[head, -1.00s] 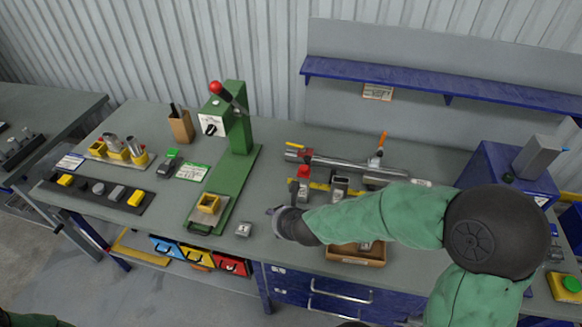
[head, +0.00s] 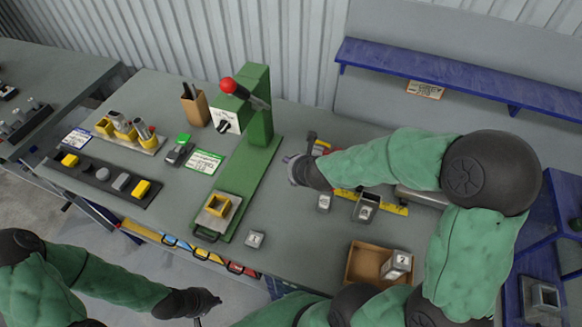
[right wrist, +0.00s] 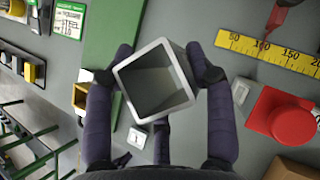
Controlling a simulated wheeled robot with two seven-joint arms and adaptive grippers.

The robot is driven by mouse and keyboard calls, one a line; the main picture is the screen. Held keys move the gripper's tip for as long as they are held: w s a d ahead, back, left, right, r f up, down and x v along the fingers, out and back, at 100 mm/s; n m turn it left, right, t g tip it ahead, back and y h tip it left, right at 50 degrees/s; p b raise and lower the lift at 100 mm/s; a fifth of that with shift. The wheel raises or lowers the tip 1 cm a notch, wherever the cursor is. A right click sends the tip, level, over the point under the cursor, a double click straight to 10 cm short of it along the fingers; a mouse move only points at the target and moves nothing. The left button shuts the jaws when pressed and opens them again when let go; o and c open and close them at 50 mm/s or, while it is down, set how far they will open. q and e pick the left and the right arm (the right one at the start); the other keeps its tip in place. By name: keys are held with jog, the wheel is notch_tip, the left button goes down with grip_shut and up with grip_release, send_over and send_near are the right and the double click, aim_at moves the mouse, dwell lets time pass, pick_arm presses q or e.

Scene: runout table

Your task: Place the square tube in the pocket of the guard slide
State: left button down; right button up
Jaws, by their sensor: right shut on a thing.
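My right gripper (right wrist: 157,75) is shut on a grey square tube (right wrist: 181,97), with one finger on each side; its open square end faces the right wrist camera. In the head view my right gripper (head: 302,172) is over the table, right of the green guard slide base (head: 262,165), and the tube is mostly hidden there. The yellow-rimmed square pocket (head: 217,206) sits at the near end of the green base. It is partly visible in the right wrist view (right wrist: 80,96). My left gripper (head: 205,301) is low at the front, off the table; its jaws are unclear.
A small numbered block (head: 255,239) lies right of the pocket. A cardboard box (head: 363,263) with a block in it stands at the front right. A yellow ruler (right wrist: 270,54) and a red-topped thing (right wrist: 292,120) lie to the right. The green press column (head: 258,110) rises behind.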

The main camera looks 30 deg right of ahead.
jog(key=shift+d+b+x, duration=0.15)
jog(key=shift+b+x, duration=0.8)
jog(key=shift+x, duration=2.65)
jog(key=shift+d+b+x, duration=0.15)
jog(key=shift+b+x, duration=0.8)
jog(key=shift+x, duration=2.65)
jog(key=shift+f, duration=0.2)
jog(key=o, duration=1.3)
jog(key=shift+s, duration=0.1)
jog(key=shift+c, duration=0.2)
